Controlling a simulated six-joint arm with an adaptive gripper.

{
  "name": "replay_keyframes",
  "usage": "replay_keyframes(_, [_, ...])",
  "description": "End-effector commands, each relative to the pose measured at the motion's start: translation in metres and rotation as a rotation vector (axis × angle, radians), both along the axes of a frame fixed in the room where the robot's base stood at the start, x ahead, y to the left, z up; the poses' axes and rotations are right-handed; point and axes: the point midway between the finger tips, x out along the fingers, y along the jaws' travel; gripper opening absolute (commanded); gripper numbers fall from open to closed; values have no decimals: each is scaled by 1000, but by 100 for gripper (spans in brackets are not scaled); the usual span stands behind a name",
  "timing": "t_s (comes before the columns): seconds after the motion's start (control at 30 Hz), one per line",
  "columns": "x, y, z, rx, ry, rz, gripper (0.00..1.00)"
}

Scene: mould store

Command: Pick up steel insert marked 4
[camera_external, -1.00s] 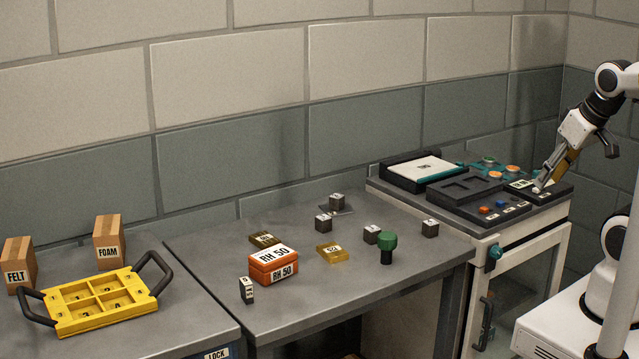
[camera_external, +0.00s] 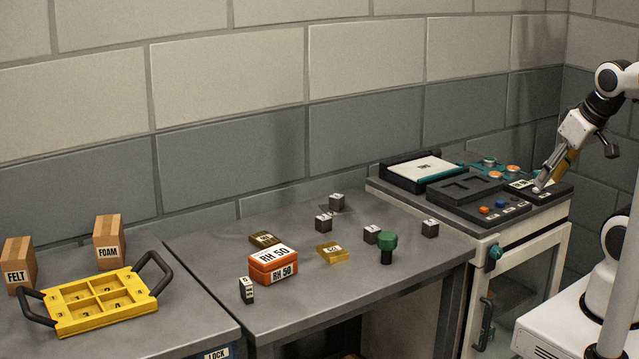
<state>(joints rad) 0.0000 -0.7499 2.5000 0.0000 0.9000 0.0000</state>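Several small dark steel cubes with white labels stand apart on the middle bench: a back one (camera_external: 336,201), one in front of it (camera_external: 323,223), one beside the green knob (camera_external: 371,234) and one at the right (camera_external: 430,228). Their marks are too small to read, so I cannot tell which is marked 4. My gripper (camera_external: 541,186) is far to the right of them, pointing down over the dark panel on the right-hand cabinet. Its fingertips are small and partly overlap the panel's labels. I cannot tell how far apart they are or whether they hold anything.
A yellow handled tray (camera_external: 101,301) and FELT and FOAM boxes (camera_external: 109,242) are at left. The bench's front right is clear.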

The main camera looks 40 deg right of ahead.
Motion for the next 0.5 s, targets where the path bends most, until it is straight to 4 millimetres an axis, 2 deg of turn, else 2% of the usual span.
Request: replay_keyframes(0.5, [1,3,-4,0,19,15,42])
